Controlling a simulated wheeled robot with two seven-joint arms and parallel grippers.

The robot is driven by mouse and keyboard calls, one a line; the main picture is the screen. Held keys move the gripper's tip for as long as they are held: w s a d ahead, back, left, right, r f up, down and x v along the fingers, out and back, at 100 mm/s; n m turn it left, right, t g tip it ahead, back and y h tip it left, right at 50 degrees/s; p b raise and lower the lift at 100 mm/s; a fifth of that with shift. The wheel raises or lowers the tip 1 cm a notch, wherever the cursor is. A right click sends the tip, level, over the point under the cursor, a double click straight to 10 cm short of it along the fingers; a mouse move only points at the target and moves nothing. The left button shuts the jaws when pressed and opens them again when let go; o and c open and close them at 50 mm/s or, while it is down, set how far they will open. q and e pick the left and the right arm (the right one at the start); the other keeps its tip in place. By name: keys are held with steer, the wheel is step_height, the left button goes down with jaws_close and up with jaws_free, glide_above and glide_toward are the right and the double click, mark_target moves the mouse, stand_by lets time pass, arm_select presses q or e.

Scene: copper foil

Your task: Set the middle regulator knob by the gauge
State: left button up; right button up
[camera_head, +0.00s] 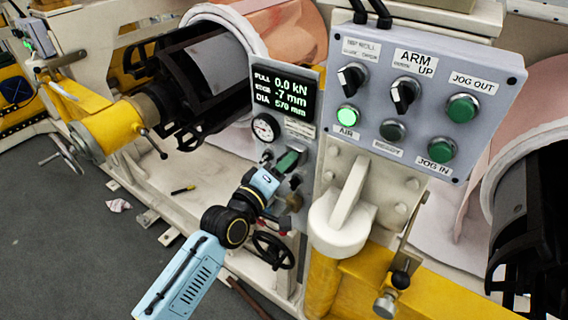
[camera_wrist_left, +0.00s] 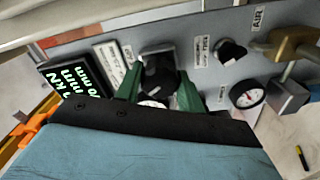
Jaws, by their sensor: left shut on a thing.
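My left gripper (camera_head: 287,161) reaches up to the grey regulator panel (camera_head: 307,152) below the display. In the left wrist view its green fingers (camera_wrist_left: 158,92) are shut on a black regulator knob (camera_wrist_left: 160,73), one finger on each side. A white dial (camera_wrist_left: 152,103) shows partly between the fingers; its needle cannot be read. Another black knob (camera_wrist_left: 230,51) and a round white gauge (camera_wrist_left: 247,93) sit to the right, apart from the gripper. A white gauge (camera_head: 265,127) also shows in the head view, above the gripper. My right gripper is not in view.
The display (camera_head: 283,91) reads 0.0 kN, -7 mm and 570 mm. A button box (camera_head: 430,125) juts out at the upper right. A black handwheel (camera_head: 273,250) is below my left gripper. A brass valve (camera_wrist_left: 290,43) sits beside the panel's knobs. Open floor (camera_head: 80,250) lies left.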

arm_select(q)
steer(key=m+p, duration=0.1)
steer(key=m, duration=0.2)
steer(key=shift+m, duration=0.4)
steer(key=m+p, duration=0.1)
steer(key=m, duration=0.3)
steer(key=shift+m, duration=0.3)
steer(key=m, duration=0.3)
steer(key=shift+p, duration=0.35)
steer(key=m, duration=0.4)
steer(key=shift+p, duration=0.3)
steer(key=m, duration=0.3)
steer(key=shift+m, duration=0.4)
steer(key=m, duration=0.4)
steer(key=shift+a, duration=0.1)
steer(key=m, duration=0.4)
steer(key=shift+m, duration=0.4)
steer(key=shift+w+m, duration=0.1)
steer(key=shift+m, duration=1.6)
